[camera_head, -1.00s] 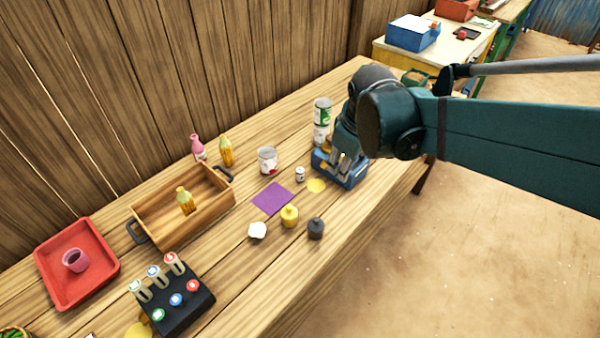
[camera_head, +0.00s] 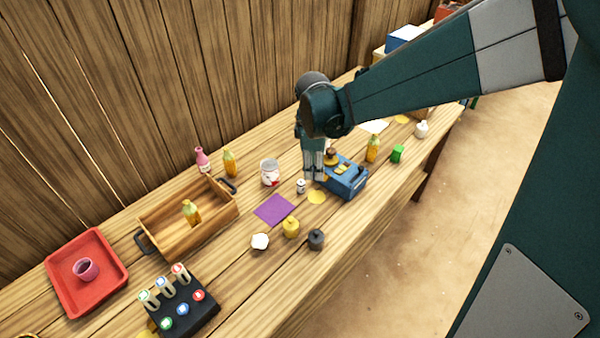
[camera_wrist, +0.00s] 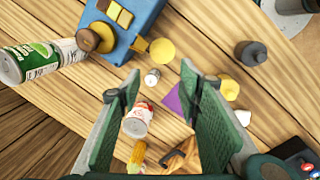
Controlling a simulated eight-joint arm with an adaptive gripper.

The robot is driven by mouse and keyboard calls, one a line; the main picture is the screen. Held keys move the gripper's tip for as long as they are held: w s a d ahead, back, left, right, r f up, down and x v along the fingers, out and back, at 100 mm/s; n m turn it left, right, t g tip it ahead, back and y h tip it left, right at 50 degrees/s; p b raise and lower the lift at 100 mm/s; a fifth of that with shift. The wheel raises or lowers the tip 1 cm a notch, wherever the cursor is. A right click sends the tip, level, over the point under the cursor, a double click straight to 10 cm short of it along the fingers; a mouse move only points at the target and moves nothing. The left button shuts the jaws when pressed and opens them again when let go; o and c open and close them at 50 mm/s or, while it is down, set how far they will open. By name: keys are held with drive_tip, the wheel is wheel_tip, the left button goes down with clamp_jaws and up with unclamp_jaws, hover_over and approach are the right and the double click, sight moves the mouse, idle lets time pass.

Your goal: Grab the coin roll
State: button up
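A small white cylinder with a dark band, which looks to be the coin roll (camera_head: 300,186), stands on the wooden table between the purple cloth (camera_head: 275,210) and the blue scale (camera_head: 346,178). In the wrist view the coin roll (camera_wrist: 152,77) shows between and beyond the fingertips, touched by neither. My gripper (camera_head: 314,177) points down beside the scale, just right of the coin roll in the head view. In the wrist view my gripper (camera_wrist: 157,79) has its two green-padded fingers wide apart, with nothing held.
A red-and-white can (camera_head: 269,172) stands behind the coin roll. A yellow disc (camera_head: 316,197), yellow weight (camera_head: 291,227) and dark weight (camera_head: 316,239) are in front. A green-and-white can (camera_wrist: 28,62) is near the scale. A wooden tray (camera_head: 158,216) lies left.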

sight(301, 182)
drive_tip(key=w+a+f+n+p, duration=0.1)
drive_tip(key=f, duration=0.1)
drive_tip(key=w+a+f+n, duration=0.1)
drive_tip(key=w+a+f, duration=0.1)
drive_tip(key=w+a+f+n+g+p, duration=0.1)
drive_tip(key=shift+w+a+f+n+h+p, duration=0.15)
drive_tip(key=shift+a+f+n+h+p, duration=0.15)
drive_tip(key=shift+a+f, duration=0.1)
drive_tip(key=shift+w+a+f+n, duration=0.15)
drive_tip(key=shift+a+f+n, duration=0.2)
drive_tip(key=shift+f, duration=0.2)
drive_tip(key=shift+d+f, duration=0.2)
drive_tip(key=shift+f, duration=1.1)
drive_tip(key=shift+w+d+f+b, duration=0.1)
drive_tip(key=shift+d+f+b, duration=0.05)
drive_tip(key=shift+f, duration=0.7)
drive_tip(key=shift+w+d+f+b, duration=0.1)
drive_tip(key=shift+d+f+b, duration=0.1)
drive_tip(key=shift+f, duration=0.65)
drive_tip(key=shift+d+f+b, duration=0.15)
drive_tip(key=shift+f, duration=0.7)
drive_tip(key=shift+c, duration=0.5)
drive_tip(key=c, duration=1)
